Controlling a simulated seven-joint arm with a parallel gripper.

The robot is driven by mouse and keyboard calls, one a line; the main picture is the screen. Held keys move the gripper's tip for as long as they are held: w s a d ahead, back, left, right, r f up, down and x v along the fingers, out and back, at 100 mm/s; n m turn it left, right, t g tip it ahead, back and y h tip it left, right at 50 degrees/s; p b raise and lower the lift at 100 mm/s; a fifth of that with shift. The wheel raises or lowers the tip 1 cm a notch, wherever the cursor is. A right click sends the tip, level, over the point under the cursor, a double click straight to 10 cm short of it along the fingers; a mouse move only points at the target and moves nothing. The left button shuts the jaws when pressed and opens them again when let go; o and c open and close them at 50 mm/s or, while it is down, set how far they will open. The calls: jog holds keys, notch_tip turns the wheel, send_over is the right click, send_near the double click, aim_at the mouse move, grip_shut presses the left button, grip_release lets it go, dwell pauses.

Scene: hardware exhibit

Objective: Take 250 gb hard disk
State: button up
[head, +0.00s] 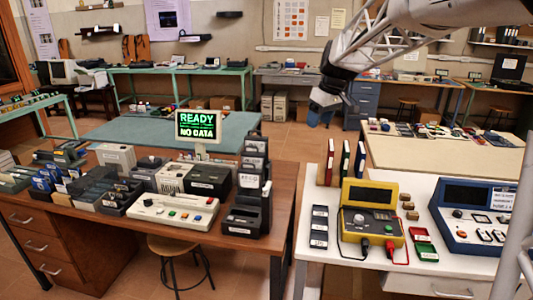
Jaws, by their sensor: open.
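My gripper (326,104) hangs in the air at the upper middle of the head view, well above and behind the near tables. It is open, with nothing visible between its fingers. Several dark, labelled drive-like units stand on the wooden desk: a row of slim blocks (97,187) at the left, and a stack of dark units (254,184) at the desk's right end. Flat dark labelled pieces (319,226) lie on the white table. The labels are too small to read, so I cannot tell which item is the 250 gb hard disk.
A beige button panel (175,211) and a READY / NO DATA display (198,126) stand on the wooden desk (262,250). A yellow instrument case (371,212) and a blue one (475,215) are on the white table (335,184). A narrow gap separates the tables.

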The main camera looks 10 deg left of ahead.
jog(key=w+a+f+n+y, duration=0.1)
jog(key=w+a+f+n, duration=0.3)
jog(key=w+a, duration=0.75)
jog(key=n+g, duration=0.1)
jog(key=n, duration=0.2)
send_near(258, 137)
jog(key=f, duration=0.2)
jog(key=shift+w+a+f+y, duration=0.15)
jog(key=shift+w+f+y, duration=0.15)
jog(key=shift+f, duration=0.1)
jog(key=shift+w+a, duration=0.1)
jog(key=shift+x, duration=1.3)
jog(key=shift+x, duration=2.55)
jog(key=shift+c, duration=0.4)
